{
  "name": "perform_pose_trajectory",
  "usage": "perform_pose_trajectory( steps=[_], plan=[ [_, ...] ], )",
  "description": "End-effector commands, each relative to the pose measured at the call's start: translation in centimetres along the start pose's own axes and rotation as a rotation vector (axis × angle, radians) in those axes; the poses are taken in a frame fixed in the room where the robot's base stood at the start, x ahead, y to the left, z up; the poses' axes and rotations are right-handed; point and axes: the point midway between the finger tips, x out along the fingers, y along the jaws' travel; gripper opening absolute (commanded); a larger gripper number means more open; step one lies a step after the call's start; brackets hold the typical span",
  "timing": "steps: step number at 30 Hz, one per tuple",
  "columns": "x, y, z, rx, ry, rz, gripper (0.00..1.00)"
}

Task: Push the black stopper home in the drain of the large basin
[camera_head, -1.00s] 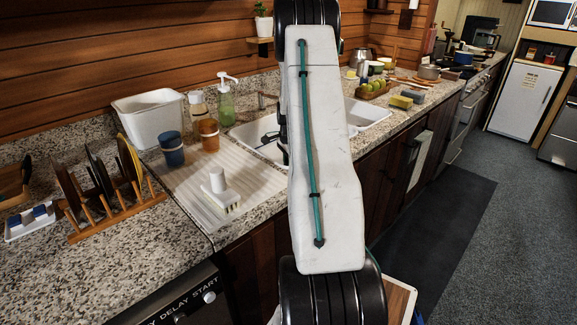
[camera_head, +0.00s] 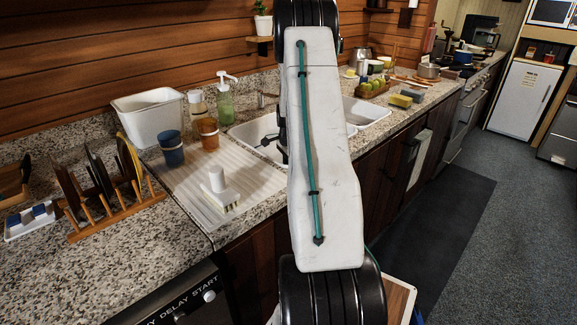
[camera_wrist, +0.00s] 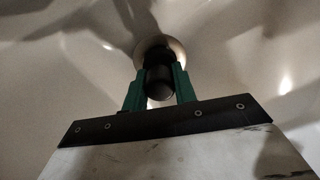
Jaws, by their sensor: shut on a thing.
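The black stopper (camera_wrist: 158,82) is between the two green fingers of my gripper (camera_wrist: 160,84) in the wrist view. My gripper is shut on it. The round metal drain (camera_wrist: 174,47) of the pale basin (camera_wrist: 60,85) shows just beyond the stopper. The stopper overlaps the drain in this view, and I cannot tell whether it touches or sits in it. In the head view, the large basin (camera_head: 243,133) is partly hidden behind my arm. The stopper and drain cannot be made out there.
A ribbed draining board (camera_head: 175,191) left of the basin holds a brush (camera_head: 219,187), a blue cup (camera_head: 172,150) and an orange cup (camera_head: 208,134). A soap bottle (camera_head: 225,103) stands behind. A plate rack (camera_head: 112,195) is further left. Sponges (camera_head: 401,100) lie right of the sinks.

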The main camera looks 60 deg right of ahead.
Motion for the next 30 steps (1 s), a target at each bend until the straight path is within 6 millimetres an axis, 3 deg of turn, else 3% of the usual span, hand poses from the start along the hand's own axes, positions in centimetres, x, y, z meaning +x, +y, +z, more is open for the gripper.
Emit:
perform_pose_trajectory(
  steps=[22,23,25,30],
  plan=[
    [1.9,0.0,0.0,0.0,0.0,0.0,0.03],
    [1.9,0.0,0.0,0.0,0.0,0.0,0.33],
    [1.8,0.0,0.0,0.0,0.0,0.0,0.52],
    [1.8,0.0,0.0,0.0,0.0,0.0,0.53]
  ],
)
